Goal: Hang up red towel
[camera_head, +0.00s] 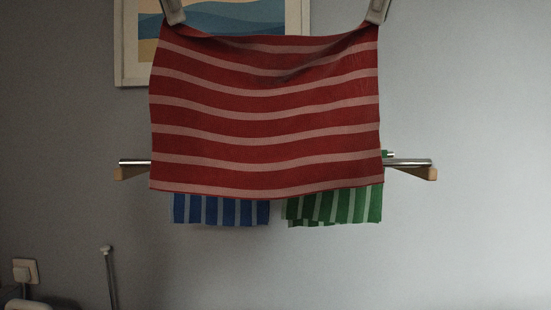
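A red towel with pale pink stripes (265,120) hangs spread between my two grippers in the head view. My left gripper (174,14) is shut on its upper left corner. My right gripper (377,14) is shut on its upper right corner. The top edge sags a little between them. The towel hangs in front of a metal rail (412,162) on the wall and hides the rail's middle. The rail's ends show on both sides of the towel.
A blue striped towel (222,209) and a green striped towel (335,206) show below the red towel's lower edge. Wooden brackets (419,173) hold the rail. A framed picture (131,50) hangs behind, upper left. A wall socket (26,270) is lower left. The wall at right is bare.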

